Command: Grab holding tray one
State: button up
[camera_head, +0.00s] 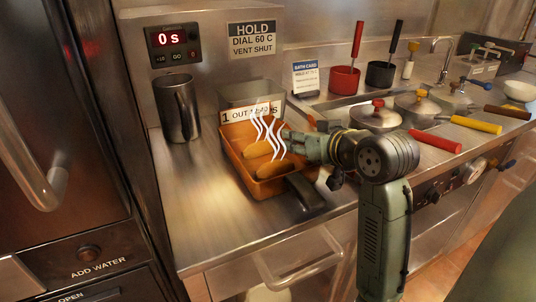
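The holding tray (236,171) is orange with a black handle (304,192) pointing to the front right. It sits on the steel counter in front of a clear bin with a label starting with "1" (250,112). Long brown food pieces (257,149) lie in it, with white steam lines above. My gripper (291,141) is at the tray's right side, with its fingers over or against the right rim. I cannot tell whether it touches the tray, or whether its fingers are open or shut. My wrist hides part of the tray's right side.
A metal pitcher (178,108) stands left of the tray, below a timer panel (173,41) reading "0 s". Lidded pots (417,108) with coloured handles stand to the right. A red pan (344,79) and a black pan are behind. The counter's front left (187,190) is clear.

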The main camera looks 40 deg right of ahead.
grip_shut()
dwell(0.6)
